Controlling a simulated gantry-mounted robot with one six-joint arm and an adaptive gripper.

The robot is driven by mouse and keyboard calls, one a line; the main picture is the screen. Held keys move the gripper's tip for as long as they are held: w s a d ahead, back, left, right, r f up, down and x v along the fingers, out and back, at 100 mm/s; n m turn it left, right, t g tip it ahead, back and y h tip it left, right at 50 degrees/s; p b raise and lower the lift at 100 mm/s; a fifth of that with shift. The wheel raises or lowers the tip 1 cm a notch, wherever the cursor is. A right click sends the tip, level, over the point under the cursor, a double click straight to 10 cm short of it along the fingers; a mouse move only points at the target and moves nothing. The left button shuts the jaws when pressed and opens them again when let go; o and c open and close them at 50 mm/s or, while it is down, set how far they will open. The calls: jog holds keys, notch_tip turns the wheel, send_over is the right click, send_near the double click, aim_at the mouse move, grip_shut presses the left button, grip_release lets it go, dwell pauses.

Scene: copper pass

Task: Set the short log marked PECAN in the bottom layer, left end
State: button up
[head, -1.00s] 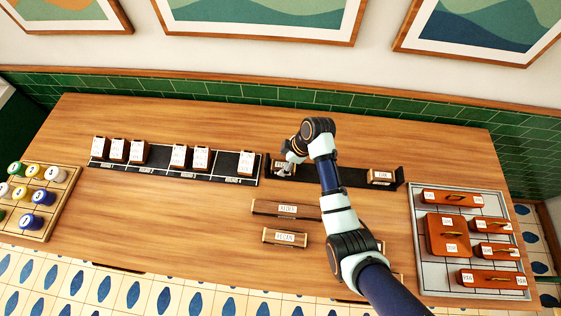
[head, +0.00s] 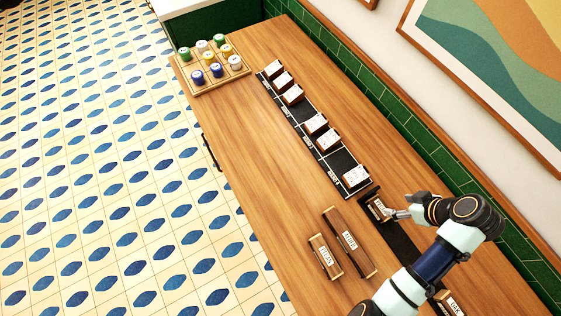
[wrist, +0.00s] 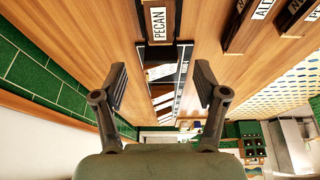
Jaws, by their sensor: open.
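A short wooden log marked PECAN (wrist: 157,25) lies in the left end of the long dark tray (head: 404,243); in the head view this log (head: 379,208) has a label too small to read. My gripper (head: 398,213) is close beside it, on its right. In the wrist view my gripper (wrist: 158,70) is open, with nothing between its fingers, and the log is apart from both fingertips. The log's underside and its contact with the tray floor are hidden.
A log marked ALDER (head: 348,242) and a shorter log (head: 325,257) lie on the table before the tray. A log marked OAK (head: 449,303) sits at the tray's right end. A black card rack (head: 310,140) adjoins the tray's left.

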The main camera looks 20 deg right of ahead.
jog(key=w+a+r+t+h, duration=0.1)
jog(key=w+a+r, duration=0.3)
jog(key=w+a, duration=0.4)
jog(key=w+a+r+t+h, duration=0.15)
jog(key=w+a+r, duration=0.25)
jog(key=w+a, duration=0.5)
jog(key=s+a+r+m+t, duration=0.1)
jog(key=a+r+t, duration=0.1)
jog(key=a+r, duration=0.2)
jog(key=s+a+r+t+y, duration=0.1)
jog(key=a+r, duration=0.3)
jog(key=a, duration=0.6)
jog(key=s+a+r+m+t, duration=0.1)
jog(key=a+r+t, duration=0.2)
jog(key=a+r, duration=0.2)
jog(key=a, duration=0.3)
jog(key=shift+m+y, duration=0.3)
jog(key=shift+y, duration=0.05)
jog(key=shift+s+a, duration=0.1)
